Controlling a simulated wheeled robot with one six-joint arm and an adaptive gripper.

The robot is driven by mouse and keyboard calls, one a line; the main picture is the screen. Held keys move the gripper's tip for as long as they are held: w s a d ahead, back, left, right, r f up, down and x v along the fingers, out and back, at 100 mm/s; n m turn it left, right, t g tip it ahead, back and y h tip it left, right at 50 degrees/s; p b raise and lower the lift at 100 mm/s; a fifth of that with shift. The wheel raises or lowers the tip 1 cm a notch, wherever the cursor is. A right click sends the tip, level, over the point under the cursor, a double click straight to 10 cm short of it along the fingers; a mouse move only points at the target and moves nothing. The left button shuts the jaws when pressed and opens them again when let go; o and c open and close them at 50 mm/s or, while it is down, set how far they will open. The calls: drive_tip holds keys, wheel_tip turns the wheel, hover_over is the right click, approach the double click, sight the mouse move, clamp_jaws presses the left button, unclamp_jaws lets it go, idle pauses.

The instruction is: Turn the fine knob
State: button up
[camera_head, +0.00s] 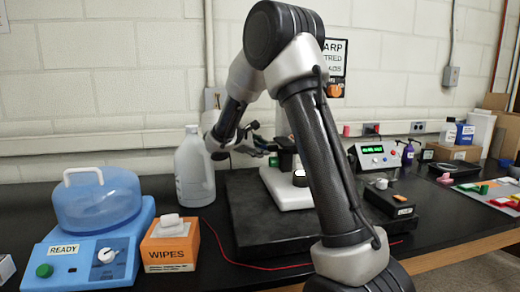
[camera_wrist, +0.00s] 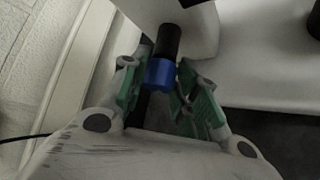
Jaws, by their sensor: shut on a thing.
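The fine knob (camera_wrist: 160,74) is a small blue cylinder. It sits at the end of a thicker black cylinder (camera_wrist: 168,40) on the side of a white instrument (camera_head: 287,192). My gripper (camera_wrist: 160,68) has its green-padded fingers on either side of the blue knob in the wrist view, and it is shut on it. In the head view my gripper (camera_head: 266,146) reaches the left side of the instrument from behind. The knob is too small to make out clearly there, and my arm hides part of the instrument.
The instrument stands on a black slab (camera_head: 262,222). A white jug (camera_head: 194,172) stands close left of my gripper. A wipes box (camera_head: 170,247) and a blue centrifuge-like device (camera_head: 95,238) are further left. A control box (camera_head: 377,156) is right of my arm. A red cable crosses the bench front.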

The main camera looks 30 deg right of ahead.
drive_tip(key=shift+m+t, duration=0.3)
idle(0.4)
drive_tip(key=o, duration=1)
drive_tip(key=v, duration=1.2)
drive_tip(key=shift+f, duration=0.25)
drive_tip(key=shift+a, duration=0.1)
